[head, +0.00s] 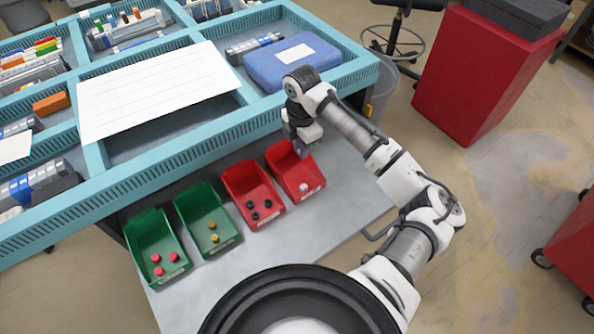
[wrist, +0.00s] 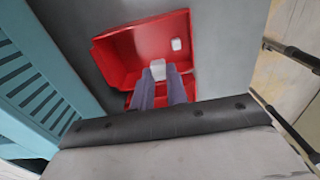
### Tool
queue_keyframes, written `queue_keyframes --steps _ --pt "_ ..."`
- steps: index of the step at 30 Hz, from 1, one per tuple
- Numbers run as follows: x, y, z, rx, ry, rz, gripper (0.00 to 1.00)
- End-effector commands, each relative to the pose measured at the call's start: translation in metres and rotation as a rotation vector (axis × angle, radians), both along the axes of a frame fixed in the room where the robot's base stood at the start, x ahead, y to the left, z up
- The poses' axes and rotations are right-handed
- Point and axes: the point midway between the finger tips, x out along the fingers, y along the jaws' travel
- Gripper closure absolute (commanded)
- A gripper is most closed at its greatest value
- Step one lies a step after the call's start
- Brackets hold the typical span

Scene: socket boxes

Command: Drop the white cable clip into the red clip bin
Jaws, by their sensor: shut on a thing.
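My gripper (head: 300,150) is over the back part of the rightmost red bin (head: 289,174). In the wrist view my gripper (wrist: 159,77) is shut on a white cable clip (wrist: 158,66), held between its fingertips above the red bin (wrist: 125,50). A second white clip (wrist: 176,44) lies inside that bin, and it also shows in the head view (head: 304,187). The held clip cannot be made out in the head view. The height of the held clip above the bin floor is hard to tell.
Left of this bin stand a red bin with black pieces (head: 238,178), a green bin with yellow pieces (head: 192,205) and a green bin with red pieces (head: 143,232). A teal slotted rack (head: 180,152) rises close behind. The grey shelf (head: 345,190) is clear at right.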

Motion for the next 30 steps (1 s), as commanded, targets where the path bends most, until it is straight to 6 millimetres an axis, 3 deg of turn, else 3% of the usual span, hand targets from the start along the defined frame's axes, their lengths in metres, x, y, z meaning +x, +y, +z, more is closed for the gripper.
queue_keyframes --steps 12,23,24,30 --pt "0.000 -0.001 -0.049 -0.002 -0.001 -0.001 1.00" --pt "0.000 0.000 -0.054 0.000 0.000 -0.001 1.00" --pt "0.000 0.000 -0.054 0.000 0.000 -0.001 0.84" --pt "0.000 0.000 -0.054 0.000 0.000 -0.001 0.60"
